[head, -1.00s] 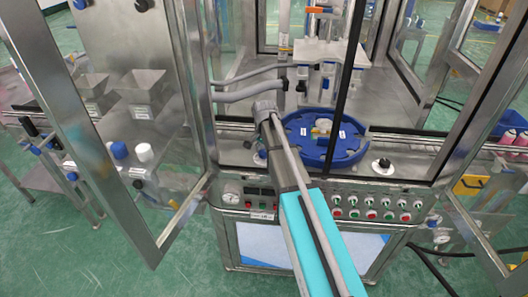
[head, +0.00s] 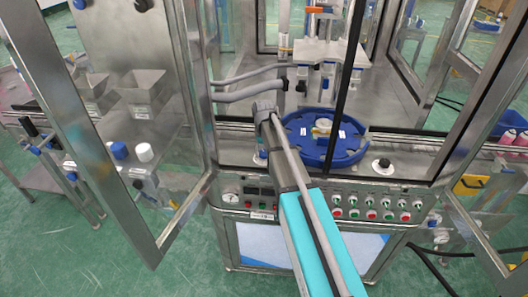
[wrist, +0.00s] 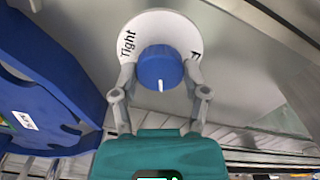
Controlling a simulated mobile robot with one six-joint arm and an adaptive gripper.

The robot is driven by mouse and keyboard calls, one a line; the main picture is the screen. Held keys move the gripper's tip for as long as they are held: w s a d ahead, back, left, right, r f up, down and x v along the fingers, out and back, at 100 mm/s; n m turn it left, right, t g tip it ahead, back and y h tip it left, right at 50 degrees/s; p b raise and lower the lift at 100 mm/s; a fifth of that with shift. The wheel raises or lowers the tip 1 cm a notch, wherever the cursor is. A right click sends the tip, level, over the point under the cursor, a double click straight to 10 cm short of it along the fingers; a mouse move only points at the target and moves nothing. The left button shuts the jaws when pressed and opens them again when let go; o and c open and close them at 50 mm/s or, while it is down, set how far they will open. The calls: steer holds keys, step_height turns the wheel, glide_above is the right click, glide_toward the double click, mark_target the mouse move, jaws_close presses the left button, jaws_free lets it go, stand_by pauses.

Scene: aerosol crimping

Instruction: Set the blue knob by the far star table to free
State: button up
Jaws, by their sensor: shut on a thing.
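The blue knob (wrist: 160,68) sits on a white round dial (wrist: 157,23) in the wrist view. The word "Tight" shows on the dial's left side; a second label at the right is mostly hidden. The knob's white mark points down in the picture, toward my gripper's body. My gripper (wrist: 159,82) has its two grey fingers shut on the knob, one on each side. A blue star table (wrist: 40,75) lies left of the knob; in the head view it (head: 345,155) stands right of my wrist. In the head view my arm mostly hides the knob.
Another white dial with a dark knob (head: 383,165) is right of the star table. Glass doors in metal frames (head: 85,120) stand open on both sides. A panel of buttons (head: 371,214) runs below the machine's deck.

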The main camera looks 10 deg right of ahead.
steer(key=n, duration=0.4)
stand_by(0.4)
steer(key=o, duration=1.1)
steer(key=shift+o, duration=0.2)
